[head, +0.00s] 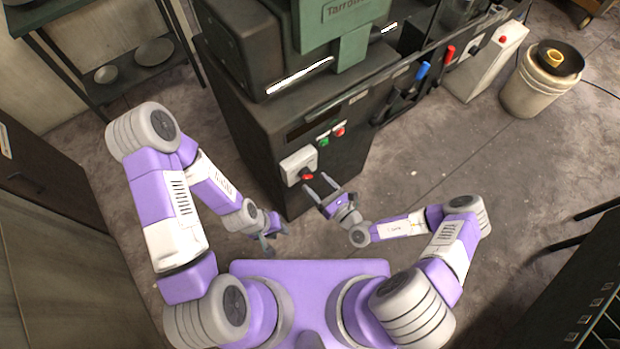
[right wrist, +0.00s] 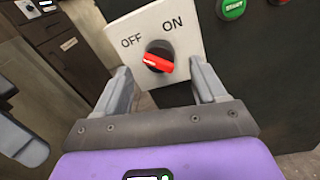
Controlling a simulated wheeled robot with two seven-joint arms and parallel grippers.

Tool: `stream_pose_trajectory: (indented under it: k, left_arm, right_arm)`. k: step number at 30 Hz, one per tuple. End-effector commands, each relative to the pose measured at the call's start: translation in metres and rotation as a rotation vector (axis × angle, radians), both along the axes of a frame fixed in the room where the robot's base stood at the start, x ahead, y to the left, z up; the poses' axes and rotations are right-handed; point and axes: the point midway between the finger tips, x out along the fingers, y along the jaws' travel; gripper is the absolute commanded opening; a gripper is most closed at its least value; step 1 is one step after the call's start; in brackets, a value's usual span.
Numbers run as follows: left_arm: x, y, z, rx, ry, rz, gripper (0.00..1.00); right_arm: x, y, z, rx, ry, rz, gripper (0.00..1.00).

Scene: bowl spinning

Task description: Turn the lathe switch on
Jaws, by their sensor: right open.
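The lathe (head: 290,105) is a dark cabinet with a green top part. On its front is a white switch plate (head: 293,164) with a red rotary knob (head: 307,176). In the right wrist view the plate (right wrist: 190,45) reads OFF on the left and ON on the right. The knob (right wrist: 158,62) has a white mark on its left end, on the OFF side. My right gripper (head: 316,181) is open in front of the knob, which shows between its fingers; I cannot tell whether they touch it. My left gripper (head: 274,237) looks open and empty, low and left of the lathe.
A green START button (head: 324,141) and a red button (head: 340,131) sit above right of the plate. Tools with red and blue handles hang on the lathe's right. A bucket (head: 533,92) stands at back right. The floor (head: 440,150) to the right is clear.

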Motion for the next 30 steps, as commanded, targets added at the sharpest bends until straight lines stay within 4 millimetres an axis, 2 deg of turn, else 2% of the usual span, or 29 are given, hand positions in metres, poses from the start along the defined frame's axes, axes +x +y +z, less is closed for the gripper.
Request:
stream_pose_trajectory:
  k: [7,18,28,29,30]
  left_arm:
    - [0.0,0.0,-0.011,0.0,0.0,0.0,0.33]
    - [0.0,0.0,-0.012,0.0,0.0,0.0,0.33]
    - [0.0,0.0,-0.012,0.0,0.0,0.0,0.33]
    - [0.0,0.0,-0.012,0.0,0.0,0.0,0.33]
    - [0.0,0.0,-0.012,0.0,0.0,0.0,0.33]
  right_arm:
    - [0.025,0.022,-0.001,-0.002,-0.001,0.004,0.7]
    - [0.03,0.026,0.0,-0.001,0.001,0.004,0.7]
    - [0.029,0.026,0.0,-0.001,0.001,0.004,0.2]
    - [0.029,0.026,0.0,-0.002,0.0,0.004,0.16]
    - [0.029,0.026,0.0,-0.001,0.001,0.004,0.16]
